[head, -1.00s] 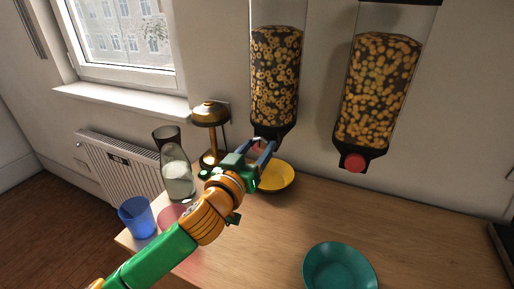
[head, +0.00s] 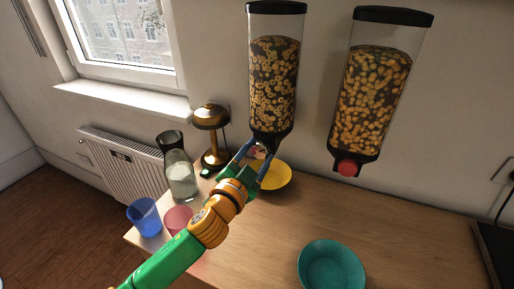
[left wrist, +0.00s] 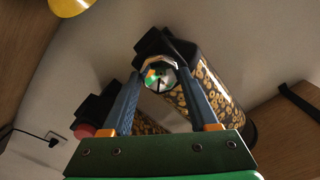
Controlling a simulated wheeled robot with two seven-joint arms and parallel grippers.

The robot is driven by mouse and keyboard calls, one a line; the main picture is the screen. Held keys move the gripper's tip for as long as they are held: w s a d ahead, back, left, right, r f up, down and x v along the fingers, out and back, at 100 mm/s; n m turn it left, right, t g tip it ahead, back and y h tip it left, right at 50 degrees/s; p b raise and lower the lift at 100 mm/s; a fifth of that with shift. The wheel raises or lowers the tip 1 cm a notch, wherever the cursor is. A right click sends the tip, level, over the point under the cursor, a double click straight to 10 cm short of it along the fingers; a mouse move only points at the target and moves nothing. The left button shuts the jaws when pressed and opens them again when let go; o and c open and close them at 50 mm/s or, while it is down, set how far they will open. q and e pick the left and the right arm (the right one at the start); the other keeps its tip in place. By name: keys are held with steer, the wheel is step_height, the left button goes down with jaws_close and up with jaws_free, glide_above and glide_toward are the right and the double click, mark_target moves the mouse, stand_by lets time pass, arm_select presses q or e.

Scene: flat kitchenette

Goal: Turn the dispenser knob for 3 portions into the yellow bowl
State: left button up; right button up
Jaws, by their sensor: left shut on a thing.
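The left dispenser (head: 272,85) hangs on the wall, part filled with ring-shaped cereal. My left gripper (head: 259,151) is at its lower outlet, with its fingers on either side of the knob (head: 257,153) and shut on it. In the left wrist view the round knob face (left wrist: 158,77) sits between the two blue fingers (left wrist: 160,85). The yellow bowl (head: 280,180) stands on the counter below the outlet, partly hidden by my gripper; I cannot tell what is in it. A corner of it shows in the left wrist view (left wrist: 68,6). My right gripper is not in view.
A right dispenser (head: 372,95) with a red knob (head: 347,168) hangs alongside. A teal bowl (head: 331,268) stands at the counter front. A glass carafe (head: 180,178), brass lamp (head: 211,120), blue cup (head: 143,216) and pink cup (head: 178,219) stand left. The counter's right-middle is clear.

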arm_select(q)
steer(key=m+p, duration=0.2)
steer(key=m, duration=0.2)
steer(key=shift+d+m+p, duration=0.1)
steer(key=shift+m+p, duration=0.5)
steer(key=shift+m, duration=1.2)
steer(key=shift+f+m, duration=0.1)
steer(key=shift+m, duration=0.2)
steer(key=o, duration=1.4)
steer(key=shift+f, duration=0.1)
steer(key=v, duration=0.7)
steer(key=shift+b, duration=0.3)
